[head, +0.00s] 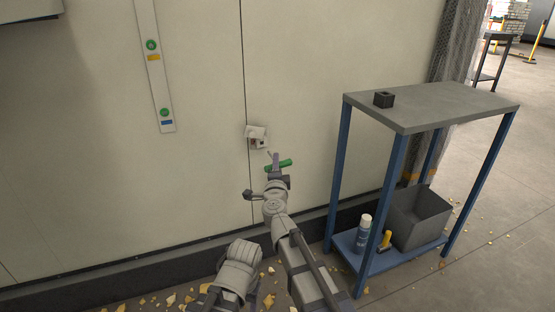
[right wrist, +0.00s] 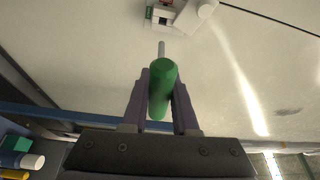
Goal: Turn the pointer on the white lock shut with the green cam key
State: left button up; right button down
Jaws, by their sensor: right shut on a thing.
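The white lock (head: 256,132) is fixed on the pale wall beside a vertical seam. In the right wrist view the lock (right wrist: 188,16) is at the top, partly cut off, with small green and red marks; the pointer's position cannot be made out. My right gripper (head: 279,167) is shut on the green handle of the cam key (head: 286,163), just below and right of the lock. In the right wrist view the green key (right wrist: 161,88) is between the fingers (right wrist: 160,100), its grey shaft pointing at the lock; its tip appears short of the lock. My left gripper is not in view.
A wall strip (head: 156,85) with green discs is at the upper left. A blue-legged shelf (head: 450,106) stands right, with a black block (head: 384,100) on top and a grey bin (head: 421,214), spray can (head: 364,234) and yellow object (head: 385,240) below. Debris lies along the wall.

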aim_at(270, 155)
jog(key=m+p, duration=0.1)
jog(key=m, duration=0.1)
jog(key=w+m+g+p, duration=0.1)
jog(key=m+g+p, duration=0.1)
jog(key=m+p, duration=0.1)
jog(key=shift+w+a+r+m+y, duration=0.2)
jog(key=shift+w+r+m+y, duration=0.1)
jog(key=shift+y, duration=0.1)
jog(key=shift+w+a+f, duration=0.2)
jog(key=shift+w, duration=0.45)
jog(key=shift+w+a+f, duration=0.15)
jog(key=shift+w+a, duration=0.05)
jog(key=shift+w, duration=0.4)
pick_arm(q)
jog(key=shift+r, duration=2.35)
pick_arm(e)
jog(key=shift+w+a, duration=0.25)
jog(key=shift+w, duration=0.5)
jog(key=shift+w+a+r, duration=0.1)
jog(key=shift+w+a, duration=0.15)
jog(key=shift+w, duration=0.5)
jog(key=shift+w+a+r, duration=0.1)
jog(key=shift+w+a, duration=0.15)
jog(key=shift+w, duration=0.5)
jog(key=shift+f, duration=0.1)
